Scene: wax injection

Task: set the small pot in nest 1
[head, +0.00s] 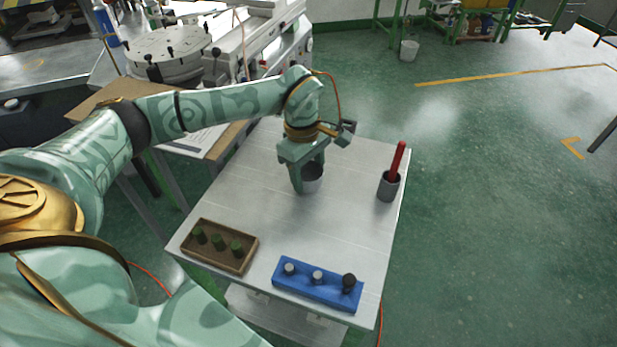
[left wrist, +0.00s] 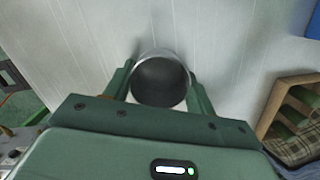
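A small grey round pot (head: 313,178) stands upright at or near the tabletop, toward its far side. My left gripper (head: 308,172) points down over it, with one finger on either side. In the left wrist view, the pot (left wrist: 160,80) lies between the fingers (left wrist: 160,88), its open mouth and dark inside showing. The fingers look very close to its wall; I cannot tell whether they press on it. A blue block (head: 330,296) with a row of round pieces lies at the near edge. No nest number is readable. My right gripper is out of view.
A brown tray (head: 238,268) with green pieces lies at the near left; it also shows in the left wrist view (left wrist: 270,108). A dark grey cup (head: 387,190) with a red stick (head: 398,158) stands at the right edge. The middle of the table (head: 300,225) is clear.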

